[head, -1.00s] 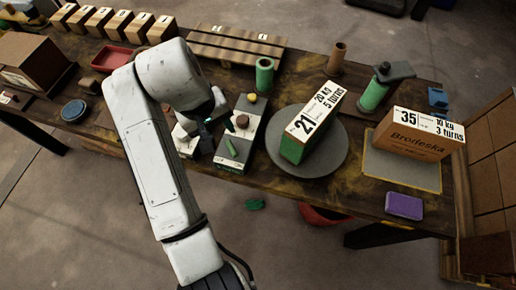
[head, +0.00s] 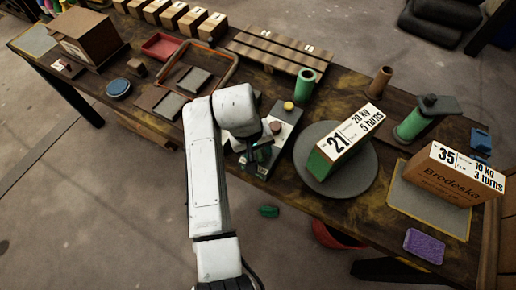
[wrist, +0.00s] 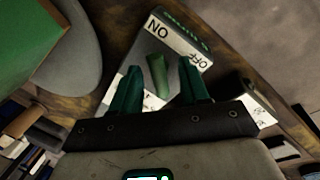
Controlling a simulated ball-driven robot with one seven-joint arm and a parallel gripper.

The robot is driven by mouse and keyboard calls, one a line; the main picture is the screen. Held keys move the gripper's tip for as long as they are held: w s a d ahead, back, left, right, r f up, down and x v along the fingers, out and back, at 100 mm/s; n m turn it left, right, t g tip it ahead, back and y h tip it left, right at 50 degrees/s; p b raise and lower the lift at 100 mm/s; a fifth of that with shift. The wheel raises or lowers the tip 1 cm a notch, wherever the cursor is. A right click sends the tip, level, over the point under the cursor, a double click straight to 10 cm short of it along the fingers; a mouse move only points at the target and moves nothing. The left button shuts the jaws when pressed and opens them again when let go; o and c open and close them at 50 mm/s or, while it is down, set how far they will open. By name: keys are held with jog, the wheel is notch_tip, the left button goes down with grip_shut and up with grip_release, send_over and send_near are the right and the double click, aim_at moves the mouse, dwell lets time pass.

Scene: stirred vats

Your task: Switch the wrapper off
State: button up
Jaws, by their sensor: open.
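The wrapper's switch box (head: 282,131) is a pale-topped box on the table, left of the grey turntable (head: 318,190), with a yellow button (head: 288,106). In the wrist view its panel (wrist: 143,50) carries upside-down ON and OFF labels. A green lever (wrist: 158,76) stands between them and my fingers; its far end looks nearer ON. My gripper (wrist: 158,88) is open, one green finger on each side of the lever. I cannot tell whether either finger touches it. In the head view my gripper (head: 258,154) is low over the box, partly hidden by my arm.
A box marked 21 (head: 346,139) stands on the turntable, close right of the switch box. A Brodeska box marked 35 (head: 450,186) sits on a mat farther right. A green cylinder (head: 304,86) stands behind.

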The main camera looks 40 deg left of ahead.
grip_shut()
dwell(0.4)
jog(key=shift+m, duration=0.3)
jog(key=m+p, duration=0.1)
jog(key=m, duration=0.1)
jog(key=shift+w+r+m, duration=0.1)
jog(key=shift+r+m, duration=0.05)
jog(key=shift+m, duration=0.25)
jog(key=m+g+h, duration=0.1)
jog(key=m, duration=0.4)
jog(key=shift+a, duration=0.15)
jog(key=m+g, duration=0.1)
jog(key=m, duration=0.3)
jog(key=shift+w+m, duration=0.15)
jog(key=shift+m, duration=0.25)
jog(key=m, duration=0.4)
jog(key=shift+w+m+g+p, duration=0.1)
jog(key=shift+m+g+p, duration=0.3)
